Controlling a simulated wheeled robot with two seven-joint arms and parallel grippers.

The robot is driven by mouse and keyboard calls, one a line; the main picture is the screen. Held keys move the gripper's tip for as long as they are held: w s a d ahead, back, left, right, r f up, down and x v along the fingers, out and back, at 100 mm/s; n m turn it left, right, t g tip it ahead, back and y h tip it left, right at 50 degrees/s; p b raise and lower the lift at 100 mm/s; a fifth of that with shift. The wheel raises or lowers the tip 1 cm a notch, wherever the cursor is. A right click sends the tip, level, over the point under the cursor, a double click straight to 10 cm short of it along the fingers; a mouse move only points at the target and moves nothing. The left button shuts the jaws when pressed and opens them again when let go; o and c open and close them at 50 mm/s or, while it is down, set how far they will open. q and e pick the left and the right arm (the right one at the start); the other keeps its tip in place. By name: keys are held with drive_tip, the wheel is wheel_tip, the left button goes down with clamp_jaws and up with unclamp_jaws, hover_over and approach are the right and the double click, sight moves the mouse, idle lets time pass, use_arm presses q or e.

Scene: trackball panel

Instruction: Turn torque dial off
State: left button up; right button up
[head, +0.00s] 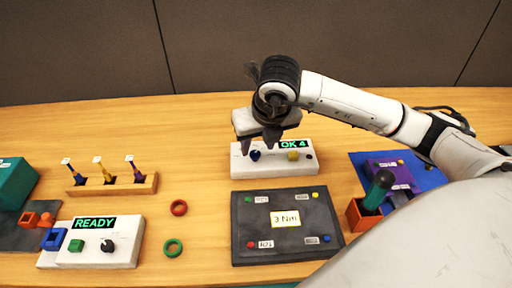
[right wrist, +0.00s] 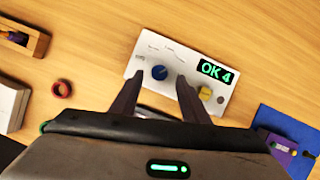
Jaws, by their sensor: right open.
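A white box (head: 275,170) with a green "OK 4" display stands at the back middle of the table. It carries a round blue knob (head: 255,155) on its left and a yellow button (head: 293,156) on its right. The blue knob (right wrist: 159,72) also shows in the right wrist view, between the fingertips in the picture. My right gripper (head: 257,147) is open, pointing down over the left part of that box. I cannot tell its exact height above the knob. A second white box (head: 120,245) with a "READY" display and a black dial (head: 107,246) is at front left.
A dark mat (head: 285,203) with a "3 Nm" card lies in front of the box. Red (head: 179,208) and green (head: 173,248) rings lie to its left. A wooden rack (head: 148,185) holds several small drivers. An orange holder (head: 358,215) with a green-handled tool is at right.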

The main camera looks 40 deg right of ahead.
sight(255, 153)
drive_tip(key=shift+x, duration=1.6)
drive_tip(key=shift+c, duration=0.5)
